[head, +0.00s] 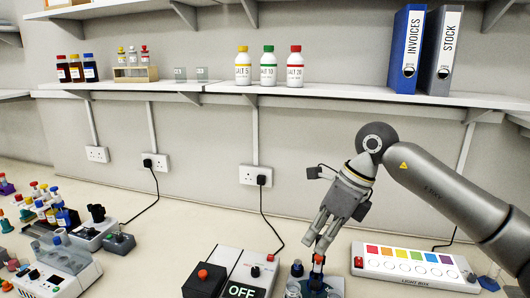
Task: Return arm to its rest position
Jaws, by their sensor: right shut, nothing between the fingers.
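My right arm comes in from the right edge, and its grey gripper (318,243) points down and to the left over the front of the bench. The fingers are shut with nothing held between them. My left gripper is not in view.
A light box (415,265) with coloured squares lies right of the gripper, under my forearm. Tubes and instruments crowd the left. A wall shelf (330,92) with bottles and binders runs behind. Cables hang from wall sockets.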

